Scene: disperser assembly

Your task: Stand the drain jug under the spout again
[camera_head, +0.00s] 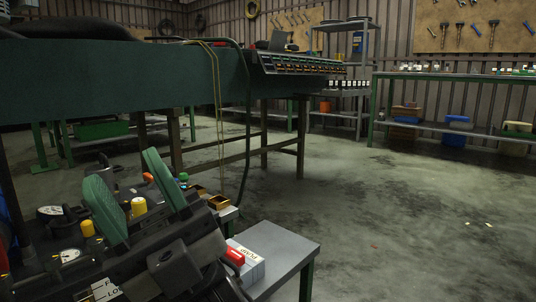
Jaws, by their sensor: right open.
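I cannot make out the drain jug or the spout; my gripper and arm hide part of this area. My left gripper is not in view.
A small grey table (287,250) beside my gripper bears a white box (250,266) with a red object on it. A large dark green bench (130,80) spans the upper left, with hoses hanging down. The concrete floor at right is mostly clear.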

